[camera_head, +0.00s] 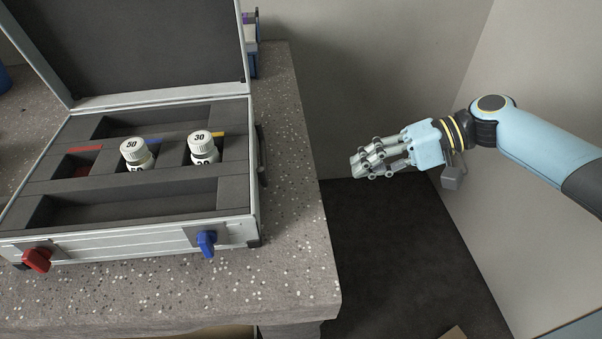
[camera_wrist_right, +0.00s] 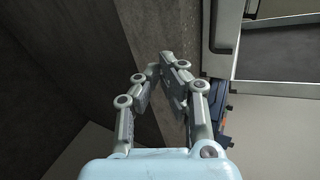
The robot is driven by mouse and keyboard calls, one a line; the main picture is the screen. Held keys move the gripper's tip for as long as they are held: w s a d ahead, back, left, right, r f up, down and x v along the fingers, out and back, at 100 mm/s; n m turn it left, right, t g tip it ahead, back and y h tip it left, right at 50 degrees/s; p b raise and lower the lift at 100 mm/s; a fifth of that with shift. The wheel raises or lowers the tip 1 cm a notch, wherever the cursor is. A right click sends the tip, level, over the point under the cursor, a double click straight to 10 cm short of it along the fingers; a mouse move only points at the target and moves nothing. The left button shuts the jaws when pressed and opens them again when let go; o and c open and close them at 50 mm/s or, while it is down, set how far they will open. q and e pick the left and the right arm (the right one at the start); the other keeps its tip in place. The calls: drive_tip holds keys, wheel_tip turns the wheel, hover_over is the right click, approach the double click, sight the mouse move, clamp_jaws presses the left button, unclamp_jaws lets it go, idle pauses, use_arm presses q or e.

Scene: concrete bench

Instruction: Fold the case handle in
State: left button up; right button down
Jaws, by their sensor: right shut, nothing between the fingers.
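The open silver case (camera_head: 130,252) stands on the bench at the left of the head view, with its lid (camera_head: 125,45) raised. A dark handle (camera_head: 262,157) is on its right side wall; I see it nearly edge-on and cannot tell how far it stands out. Part of the case (camera_wrist_right: 221,35) also shows at the upper right of the wrist view. My right gripper (camera_head: 356,167) is shut and empty, past the bench's right edge and apart from the handle. Its fingers (camera_wrist_right: 160,66) also show in the wrist view. My left gripper is out of view.
Two white bottles, marked 50 (camera_head: 137,153) and 30 (camera_head: 203,146), stand in the case's dark insert. A red latch (camera_head: 37,260) and a blue latch (camera_head: 207,243) are on its front. A blue and purple object (camera_head: 251,45) is behind it. A bench strip (camera_head: 295,200) right of it is clear.

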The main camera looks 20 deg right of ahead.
wheel_tip(320, 180, up, 7)
drive_tip(key=w+n+y+b, duration=0.2)
drive_tip(key=b, duration=0.2)
approach(264, 158)
drive_tip(key=shift+g, duration=0.4)
drive_tip(key=x, duration=0.6)
drive_tip(key=shift+w+a, duration=0.25)
drive_tip(key=shift+w, duration=0.05)
drive_tip(key=shift+a+f, duration=0.1)
drive_tip(key=shift+a, duration=0.1)
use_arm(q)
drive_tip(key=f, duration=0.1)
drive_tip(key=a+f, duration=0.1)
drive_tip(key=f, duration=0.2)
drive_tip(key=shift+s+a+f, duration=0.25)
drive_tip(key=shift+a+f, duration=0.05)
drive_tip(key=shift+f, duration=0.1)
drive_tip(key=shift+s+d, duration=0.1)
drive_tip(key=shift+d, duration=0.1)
